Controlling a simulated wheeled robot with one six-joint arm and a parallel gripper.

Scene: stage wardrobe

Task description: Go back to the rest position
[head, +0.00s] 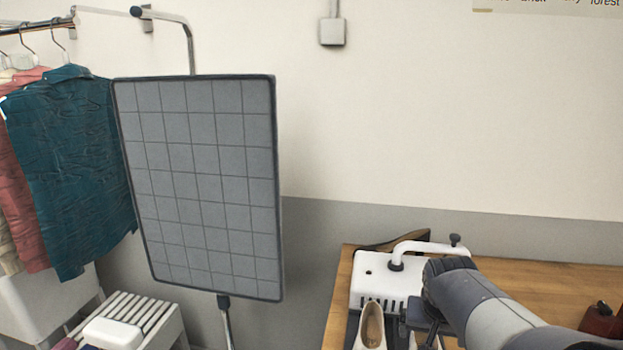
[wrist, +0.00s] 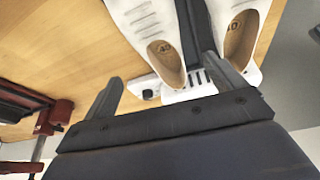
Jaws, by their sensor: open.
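My gripper (head: 425,322) is low at the right in the head view, partly cut off by the lower edge. In the wrist view my gripper (wrist: 162,74) has its two fingers spread wide apart. It holds nothing that I can see. A pair of white shoes, the left one (wrist: 136,22) and the right one (wrist: 246,18), shows just beyond the fingers. The right finger overlaps the right shoe in the picture; I cannot tell whether they touch. One white shoe (head: 372,318) also shows beside my gripper in the head view.
A white slotted device (head: 377,283) with a bent tube stands on the wooden table (head: 530,285). A dark red object (head: 603,321) sits at the table's right. A gridded grey panel (head: 205,185), hanging clothes (head: 70,165) and a slatted rack (head: 130,318) stand left.

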